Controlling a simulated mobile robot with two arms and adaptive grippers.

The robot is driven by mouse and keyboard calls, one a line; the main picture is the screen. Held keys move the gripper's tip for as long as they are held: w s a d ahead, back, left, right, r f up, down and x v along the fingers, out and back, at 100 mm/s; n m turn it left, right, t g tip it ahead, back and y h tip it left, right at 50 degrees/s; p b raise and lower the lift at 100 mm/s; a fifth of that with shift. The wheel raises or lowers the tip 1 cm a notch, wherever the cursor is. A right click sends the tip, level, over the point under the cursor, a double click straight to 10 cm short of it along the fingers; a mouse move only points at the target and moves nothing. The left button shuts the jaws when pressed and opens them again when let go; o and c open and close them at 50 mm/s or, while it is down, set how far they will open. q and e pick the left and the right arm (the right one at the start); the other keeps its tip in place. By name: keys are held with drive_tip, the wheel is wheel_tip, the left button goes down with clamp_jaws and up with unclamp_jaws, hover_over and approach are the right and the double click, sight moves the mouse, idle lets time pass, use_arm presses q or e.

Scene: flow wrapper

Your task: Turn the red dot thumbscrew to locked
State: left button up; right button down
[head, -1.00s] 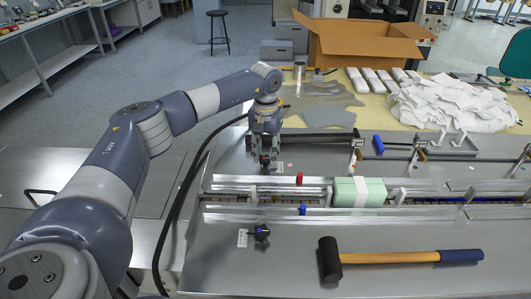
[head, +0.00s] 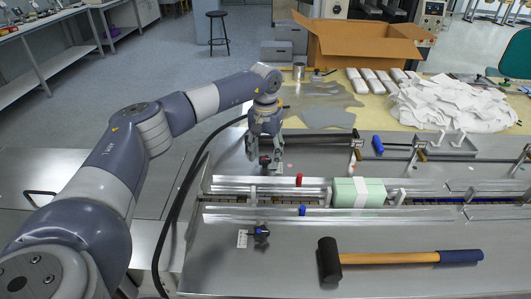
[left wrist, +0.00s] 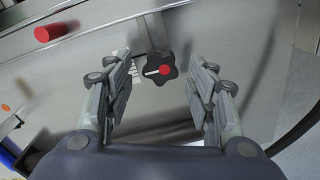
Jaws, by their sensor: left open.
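The red dot thumbscrew (left wrist: 160,68) is a black lobed knob with a red dot and a white pointer line in the left wrist view. It sits on the steel plate beside a small white scale label (left wrist: 136,70), partly hidden. My left gripper (left wrist: 161,80) is open, with one finger on each side of the knob and visible gaps between. In the head view my left gripper (head: 266,160) points down over the knob, which is mostly hidden there. My right gripper is not in view.
A guide rail with a red cylinder (head: 299,180) runs in front of the gripper. A green block (head: 358,192) sits between the rails. A blue-dot thumbscrew (head: 261,232) and a hammer (head: 395,257) lie nearer. A black cable (head: 185,190) passes left.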

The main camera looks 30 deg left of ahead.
sight(265, 158)
use_arm(q)
wheel_tip(265, 158, up, 12)
idle(0.6)
